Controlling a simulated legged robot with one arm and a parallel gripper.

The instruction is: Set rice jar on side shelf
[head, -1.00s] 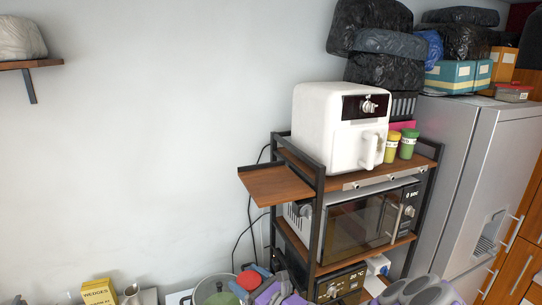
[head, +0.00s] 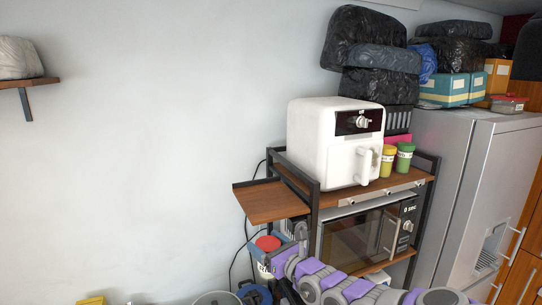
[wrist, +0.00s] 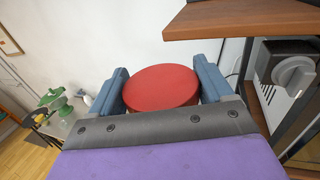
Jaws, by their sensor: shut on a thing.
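The rice jar (head: 267,243) has a red lid and a pale body and sits low beside the rack in the head view. My gripper (head: 270,258) is shut on it. In the wrist view the red lid of the jar (wrist: 161,88) lies between the two blue fingers, and its body is hidden below. The side shelf (head: 271,201) is a small bare wooden board on the left side of the rack, above the jar. Its edge also shows at upper right in the wrist view (wrist: 240,22).
A white air fryer (head: 322,140) stands on the rack top, with a yellow jar (head: 388,160) and a green jar (head: 404,157) beside it. A microwave (head: 362,236) is below. A black rack post stands right of the side shelf.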

